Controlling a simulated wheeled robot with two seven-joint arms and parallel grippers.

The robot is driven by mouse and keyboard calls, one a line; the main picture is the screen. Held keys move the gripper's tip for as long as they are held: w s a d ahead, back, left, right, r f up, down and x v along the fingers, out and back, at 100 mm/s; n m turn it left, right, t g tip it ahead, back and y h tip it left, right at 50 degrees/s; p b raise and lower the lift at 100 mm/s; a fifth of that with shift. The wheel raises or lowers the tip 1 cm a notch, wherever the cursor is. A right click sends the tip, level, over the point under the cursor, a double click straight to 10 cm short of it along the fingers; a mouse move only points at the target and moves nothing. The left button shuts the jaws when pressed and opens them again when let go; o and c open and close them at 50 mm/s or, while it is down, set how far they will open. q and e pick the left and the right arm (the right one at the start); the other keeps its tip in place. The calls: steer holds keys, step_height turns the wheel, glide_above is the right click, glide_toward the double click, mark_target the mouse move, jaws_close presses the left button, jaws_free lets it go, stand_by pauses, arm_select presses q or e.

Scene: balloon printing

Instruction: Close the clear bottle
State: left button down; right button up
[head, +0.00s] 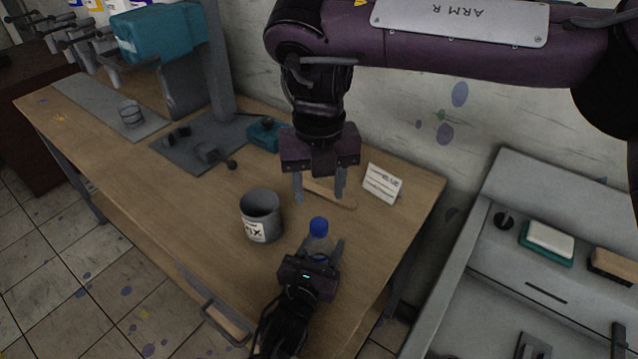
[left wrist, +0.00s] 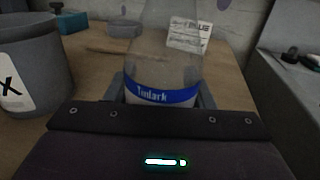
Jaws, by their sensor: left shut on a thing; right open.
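The clear bottle (head: 319,244) stands upright near the front right of the wooden table, with a blue cap (head: 318,226) at its top. Whether the cap is screwed tight cannot be told. In the left wrist view the bottle (left wrist: 165,60) shows a blue label band, and its top is out of frame. My left gripper (head: 321,252) is shut around the bottle's lower body. My right gripper (head: 320,190) points down, open and empty, behind and above the bottle, apart from the cap.
A grey can (head: 262,216) with a label stands left of the bottle. A teal press machine (head: 160,35) stands at back left.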

mark_target(319, 223)
steer(key=shift+f, duration=4)
steer(key=c, duration=1)
steer(key=o, duration=1.1)
steer(key=shift+o, duration=0.2)
step_height(319, 223, up, 12)
